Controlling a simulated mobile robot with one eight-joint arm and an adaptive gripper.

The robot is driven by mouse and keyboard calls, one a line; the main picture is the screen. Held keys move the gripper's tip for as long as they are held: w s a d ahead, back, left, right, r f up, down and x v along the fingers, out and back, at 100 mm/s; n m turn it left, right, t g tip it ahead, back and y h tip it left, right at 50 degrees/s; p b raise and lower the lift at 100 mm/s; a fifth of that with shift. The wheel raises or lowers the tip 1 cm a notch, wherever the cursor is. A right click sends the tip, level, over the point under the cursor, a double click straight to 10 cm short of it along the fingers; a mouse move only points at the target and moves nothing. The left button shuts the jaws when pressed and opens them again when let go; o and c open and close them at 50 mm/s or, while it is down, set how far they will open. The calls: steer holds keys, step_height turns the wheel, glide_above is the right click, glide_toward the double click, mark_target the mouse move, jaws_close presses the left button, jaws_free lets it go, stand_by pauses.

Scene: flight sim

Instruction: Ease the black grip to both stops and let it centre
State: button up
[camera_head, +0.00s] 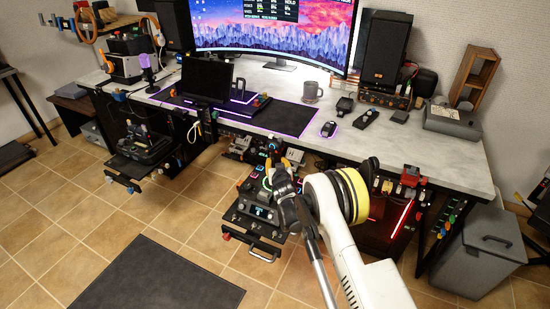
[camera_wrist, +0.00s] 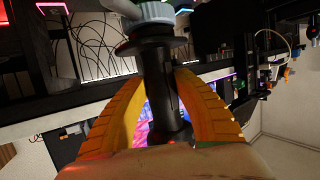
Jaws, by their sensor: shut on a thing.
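The black grip (camera_wrist: 168,95) stands in the middle of the wrist view, a dark upright handle with a flared collar and a pale grey cap (camera_wrist: 152,12) at the top of the picture. My gripper (camera_wrist: 160,78) has its yellow-orange ribbed fingers on both sides of the grip and is shut on it. In the head view my gripper (camera_head: 291,160) is low in front of the desk, above a black control panel (camera_head: 255,212). My wrist and arm hide most of the grip there, so its tilt is hard to tell.
The grey desk (camera_head: 440,150) carries a wide monitor (camera_head: 275,30), a mug (camera_head: 311,92) and small devices. Another control stand (camera_head: 145,150) is to the left. A grey bin (camera_head: 480,250) stands at the right. The tiled floor in front is clear around a dark mat (camera_head: 160,278).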

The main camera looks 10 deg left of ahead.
steer(key=shift+n+g+y, duration=0.3)
steer(key=shift+n+y, duration=0.4)
steer(key=shift+y, duration=0.1)
steer(key=o, duration=1.3)
steer(key=shift+f, duration=0.1)
steer(key=shift+c, duration=0.2)
steer(key=shift+d, duration=0.1)
steer(key=v, duration=0.9)
